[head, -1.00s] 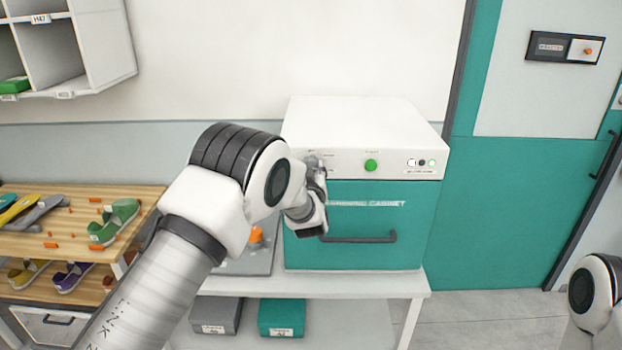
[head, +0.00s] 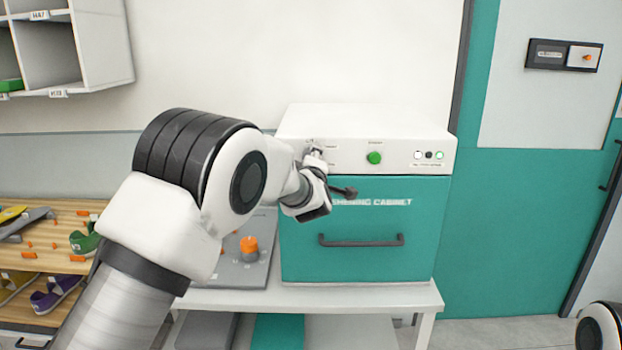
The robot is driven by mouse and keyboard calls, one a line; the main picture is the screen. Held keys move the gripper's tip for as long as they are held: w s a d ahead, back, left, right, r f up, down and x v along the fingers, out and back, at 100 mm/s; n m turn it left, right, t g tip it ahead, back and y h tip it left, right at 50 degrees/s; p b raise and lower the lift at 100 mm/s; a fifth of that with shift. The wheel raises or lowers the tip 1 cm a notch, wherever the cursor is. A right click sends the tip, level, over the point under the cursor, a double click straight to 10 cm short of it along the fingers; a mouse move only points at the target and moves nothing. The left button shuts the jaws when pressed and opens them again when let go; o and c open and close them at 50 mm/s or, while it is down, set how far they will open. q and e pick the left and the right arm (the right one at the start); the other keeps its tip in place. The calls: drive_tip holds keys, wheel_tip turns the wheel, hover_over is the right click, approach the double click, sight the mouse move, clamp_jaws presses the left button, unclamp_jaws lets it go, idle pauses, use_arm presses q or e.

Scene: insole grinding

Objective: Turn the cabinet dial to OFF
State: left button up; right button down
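The white and teal cabinet (head: 365,225) stands on a white table, its control panel across the top front. The dial is at the panel's left end, where small labels show; my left gripper mostly covers it, and its setting cannot be read. My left gripper (head: 332,174) is in front of the panel's left part. Its fingers look spread, one up by the dial area and a dark one lower right before the teal door. I cannot tell whether a finger touches the dial. My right gripper is out of view; only part of my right arm shows at lower right.
A green button (head: 374,158) and small indicators (head: 429,155) are on the panel. The door has a dark handle (head: 361,241). A grey plate with an orange knob (head: 249,244) sits left of the cabinet. A wooden shelf (head: 50,262) with insoles and sandals is at left.

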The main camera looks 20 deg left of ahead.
use_arm(q)
drive_tip(key=shift+r+n+b, duration=0.1)
drive_tip(key=shift+n+b, duration=5.3)
drive_tip(key=shift+b, duration=0.75)
drive_tip(key=o, duration=1.1)
drive_tip(key=shift+o, duration=0.2)
drive_tip(key=shift+s, duration=0.1)
drive_tip(key=v, duration=1.1)
drive_tip(key=shift+s, duration=0.35)
drive_tip(key=shift+d, duration=0.1)
